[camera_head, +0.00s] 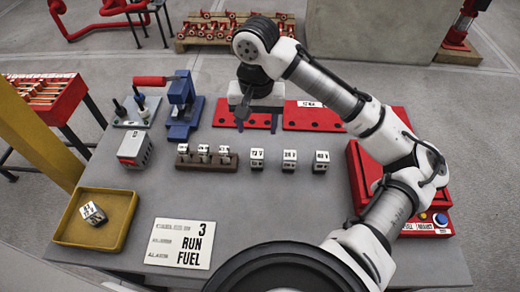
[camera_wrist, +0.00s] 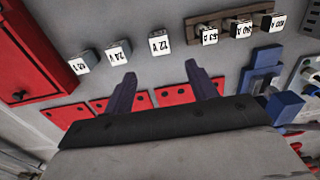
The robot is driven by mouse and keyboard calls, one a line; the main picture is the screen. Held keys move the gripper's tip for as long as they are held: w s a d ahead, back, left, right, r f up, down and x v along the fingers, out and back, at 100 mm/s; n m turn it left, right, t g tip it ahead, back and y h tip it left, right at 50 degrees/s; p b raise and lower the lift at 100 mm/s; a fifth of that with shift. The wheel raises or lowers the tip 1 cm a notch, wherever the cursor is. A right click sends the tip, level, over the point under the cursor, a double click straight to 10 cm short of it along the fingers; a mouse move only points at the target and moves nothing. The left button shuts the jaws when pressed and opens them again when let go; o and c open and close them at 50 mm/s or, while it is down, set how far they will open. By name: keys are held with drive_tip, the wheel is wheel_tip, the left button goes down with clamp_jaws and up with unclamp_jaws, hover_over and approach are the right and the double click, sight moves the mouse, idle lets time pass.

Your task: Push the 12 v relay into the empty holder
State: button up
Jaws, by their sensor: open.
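Three loose white relays stand in a row on the grey table. The middle relay (camera_head: 289,160) seems to read 24; the far relay's label (camera_head: 321,161) is unclear. A brown holder (camera_head: 205,166) to their left bears three white relays; I cannot make out an empty place in it. My gripper (camera_head: 243,110) is open and empty, above the table behind the row.
Red plates (camera_head: 312,117) lie behind the row. A blue press (camera_head: 184,105) and a grey box (camera_head: 135,150) stand left. A yellow tray (camera_head: 68,240) holds a tilted relay (camera_head: 92,213). A sign (camera_head: 180,243) lies in front. A red case (camera_head: 365,180) stands right.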

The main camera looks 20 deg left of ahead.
sight(257, 153)
drive_tip(key=f, duration=1.2)
drive_tip(key=shift+s+f+p, duration=0.2)
drive_tip(key=shift+f+p, duration=0.1)
drive_tip(key=c, duration=1.1)
